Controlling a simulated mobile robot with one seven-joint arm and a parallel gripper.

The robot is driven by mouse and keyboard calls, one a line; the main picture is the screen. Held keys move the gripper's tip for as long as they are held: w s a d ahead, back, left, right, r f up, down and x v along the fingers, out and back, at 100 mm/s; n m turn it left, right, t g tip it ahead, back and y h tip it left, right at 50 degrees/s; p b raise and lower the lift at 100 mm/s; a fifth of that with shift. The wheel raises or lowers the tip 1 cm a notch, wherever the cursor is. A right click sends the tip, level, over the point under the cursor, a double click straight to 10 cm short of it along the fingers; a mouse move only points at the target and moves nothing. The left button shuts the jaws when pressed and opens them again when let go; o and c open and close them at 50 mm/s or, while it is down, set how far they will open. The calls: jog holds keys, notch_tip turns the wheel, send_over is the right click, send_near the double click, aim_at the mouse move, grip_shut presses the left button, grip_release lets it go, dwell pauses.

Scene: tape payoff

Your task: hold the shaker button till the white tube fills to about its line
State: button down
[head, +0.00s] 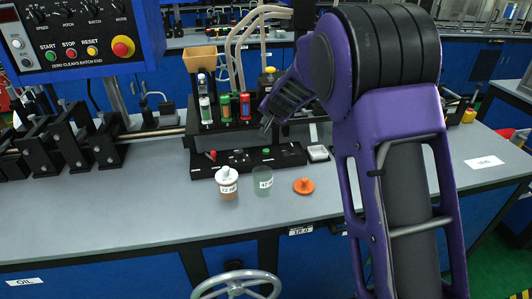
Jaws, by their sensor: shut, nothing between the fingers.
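A black rack (245,135) holds several upright tubes on the bench. The leftmost is a pale, clear-looking tube (204,105) with some green on it; its fill level and line are too small to read. A low black base (250,163) in front bears small red, green and dark parts; I cannot tell which is the shaker button. My wrist hides part of the rack's right side.
A white-lidded jar (227,183) with brownish contents, a clear greenish cup (263,181) and an orange lid (303,186) stand in front. A blue control panel (80,38) hangs upper left. The bench (110,210) is clear at front left.

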jog(key=b, duration=0.6)
send_over(266, 155)
notch_tip(266, 155, down, 8)
jog(key=shift+r, duration=0.15)
dwell(1.5)
jog(key=shift+f, duration=0.4)
jog(key=shift+f, duration=0.5)
dwell(1.3)
jog(key=shift+r, duration=0.15)
dwell(0.9)
jog(key=shift+r+p, duration=0.5)
jog(key=shift+r, duration=0.25)
jog(key=shift+r, duration=0.1)
jog(key=shift+r+p, duration=2.15)
jog(key=shift+r, duration=0.25)
